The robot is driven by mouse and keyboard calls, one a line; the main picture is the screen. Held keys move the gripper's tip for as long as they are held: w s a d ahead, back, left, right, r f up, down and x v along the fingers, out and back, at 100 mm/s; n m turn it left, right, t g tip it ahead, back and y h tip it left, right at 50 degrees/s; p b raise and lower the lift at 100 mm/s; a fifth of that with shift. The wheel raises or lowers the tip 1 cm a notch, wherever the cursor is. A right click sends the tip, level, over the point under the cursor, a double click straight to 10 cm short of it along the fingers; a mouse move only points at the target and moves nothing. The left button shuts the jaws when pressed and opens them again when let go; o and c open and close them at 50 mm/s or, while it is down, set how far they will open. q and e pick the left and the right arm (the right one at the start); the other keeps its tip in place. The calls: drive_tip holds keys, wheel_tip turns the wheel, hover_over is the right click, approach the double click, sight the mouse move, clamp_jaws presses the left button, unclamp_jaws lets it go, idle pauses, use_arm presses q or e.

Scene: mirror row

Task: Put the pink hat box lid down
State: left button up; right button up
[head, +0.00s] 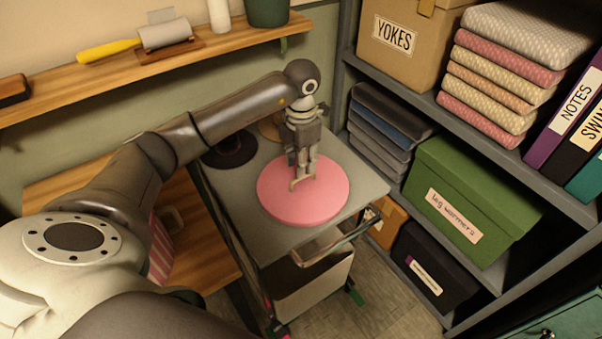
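The pink hat box lid (327,205) is a round, flat disc, lying level over the grey top of a trolley (364,187). I cannot tell whether it rests on the trolley top or hangs just above it. My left gripper (302,183) points straight down over the middle of the lid. Its fingers are close together around a small pale handle on the lid, and they partly hide it. My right gripper is not in view.
A dark round object (230,148) stands at the trolley's back left. Grey shelving at right holds a green box (470,200), folded fabrics (500,70) and binders (565,110). A wooden wall shelf (110,72) runs behind my arm. The trolley's right front corner is clear.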

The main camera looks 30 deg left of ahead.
use_arm(q)
wheel_tip(320, 180, up, 7)
drive_tip(key=shift+b, duration=0.45)
